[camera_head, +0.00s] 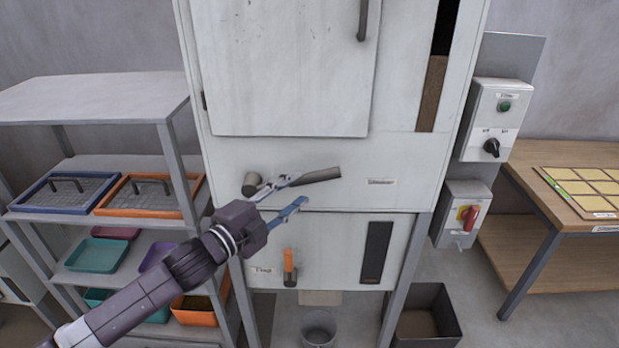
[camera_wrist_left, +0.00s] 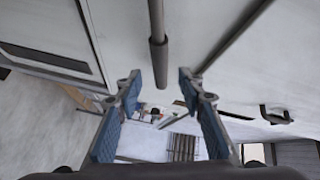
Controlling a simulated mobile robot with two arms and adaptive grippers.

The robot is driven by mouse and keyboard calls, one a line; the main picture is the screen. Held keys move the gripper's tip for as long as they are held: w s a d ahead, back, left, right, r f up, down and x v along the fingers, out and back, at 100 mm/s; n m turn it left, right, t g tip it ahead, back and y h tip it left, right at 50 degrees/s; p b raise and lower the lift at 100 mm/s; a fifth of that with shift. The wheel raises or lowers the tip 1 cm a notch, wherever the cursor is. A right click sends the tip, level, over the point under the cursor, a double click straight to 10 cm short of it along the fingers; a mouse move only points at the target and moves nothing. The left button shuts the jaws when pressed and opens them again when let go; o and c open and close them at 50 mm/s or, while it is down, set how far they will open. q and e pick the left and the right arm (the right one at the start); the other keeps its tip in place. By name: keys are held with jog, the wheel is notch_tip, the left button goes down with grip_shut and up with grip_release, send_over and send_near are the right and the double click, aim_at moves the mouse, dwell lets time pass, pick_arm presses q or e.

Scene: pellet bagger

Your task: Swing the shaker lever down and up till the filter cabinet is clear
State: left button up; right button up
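The shaker lever (camera_head: 320,175) is a dark grey bar on the front of the pale filter cabinet (camera_head: 300,155). It runs right and slightly up from a round pivot (camera_head: 252,182). My left gripper (camera_head: 300,190) is in front of the lever, with its fingers apart and one overlapping the bar. In the left wrist view, the lever's thick grey end (camera_wrist_left: 158,58) shows between the open fingers (camera_wrist_left: 158,85); I see no grip on it. A tall window (camera_head: 432,95) at the cabinet's upper right is black above and brown below. My right gripper is out of view.
A shelf rack (camera_head: 110,100) with framed screens and coloured trays stands left. Switch boxes (camera_head: 495,115) and a wooden table (camera_head: 575,165) are at right. Below the lever are an orange-handled lever (camera_head: 288,262) and a dark window (camera_head: 376,250). A bucket (camera_head: 319,328) and black bin (camera_head: 428,312) are on the floor.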

aim_at(311, 180)
pick_arm(q)
jog(key=shift+w+d, duration=0.2)
jog(key=shift+w, duration=0.2)
jog(key=p+x, duration=0.2)
jog(key=x, duration=0.3)
jog(key=shift+w+d+r, duration=0.1)
jog(key=shift+w+d, duration=0.05)
jog(key=shift+d, duration=0.2)
jog(key=shift+w+d, duration=0.3)
jog(key=shift+w, duration=0.15)
jog(key=shift+c, duration=0.3)
grip_shut()
